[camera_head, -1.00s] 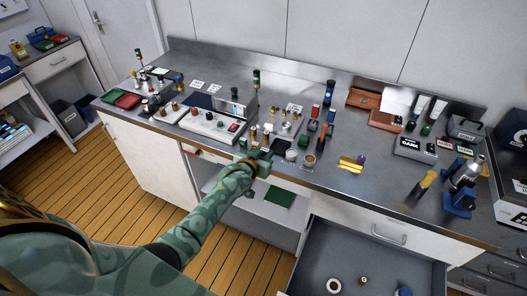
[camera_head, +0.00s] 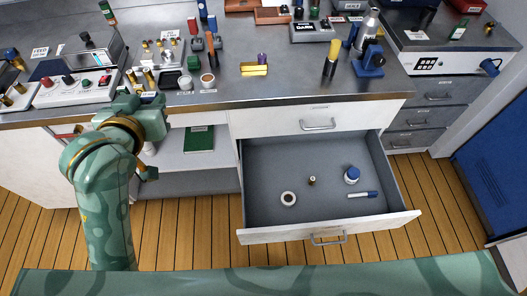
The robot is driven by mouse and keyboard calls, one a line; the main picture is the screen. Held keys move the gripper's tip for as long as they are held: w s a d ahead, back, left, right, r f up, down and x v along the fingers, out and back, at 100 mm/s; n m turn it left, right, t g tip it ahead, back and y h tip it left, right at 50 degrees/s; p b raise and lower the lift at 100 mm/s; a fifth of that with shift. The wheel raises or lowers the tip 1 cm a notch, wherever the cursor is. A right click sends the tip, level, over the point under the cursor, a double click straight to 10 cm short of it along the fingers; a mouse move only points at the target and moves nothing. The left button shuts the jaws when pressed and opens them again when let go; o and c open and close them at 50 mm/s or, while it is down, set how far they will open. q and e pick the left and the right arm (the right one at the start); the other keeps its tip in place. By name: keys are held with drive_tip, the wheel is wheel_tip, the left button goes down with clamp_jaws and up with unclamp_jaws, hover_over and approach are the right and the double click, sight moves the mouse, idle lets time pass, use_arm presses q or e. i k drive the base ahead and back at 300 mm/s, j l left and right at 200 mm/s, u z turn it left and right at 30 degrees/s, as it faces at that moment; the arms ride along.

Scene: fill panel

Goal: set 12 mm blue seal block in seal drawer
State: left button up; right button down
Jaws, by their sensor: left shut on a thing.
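My left gripper (camera_head: 148,102) is at the front edge of the bench, left of the open drawer (camera_head: 262,204). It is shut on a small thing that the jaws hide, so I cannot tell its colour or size. I cannot make out a 12 mm blue seal block anywhere in view. The drawer is pulled out below the bench. My right gripper is out of view.
Two small round pots (camera_head: 207,81) stand on the bench (camera_head: 290,92) close to my left gripper. A yellow holder (camera_head: 254,69), a yellow-and-black tool (camera_head: 331,62) and a blue stand (camera_head: 369,66) are farther right. The drawer's left part and front are bare.

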sight(322, 176)
drive_tip(key=i+j+z, duration=0.2)
drive_tip(key=j, duration=0.2)
drive_tip(key=i+j+z, duration=0.15)
drive_tip(key=j, duration=0.3)
drive_tip(key=j+z, duration=0.2)
drive_tip(key=j, duration=0.25)
drive_tip(key=z, duration=1.6)
drive_tip(key=i+j, duration=0.05)
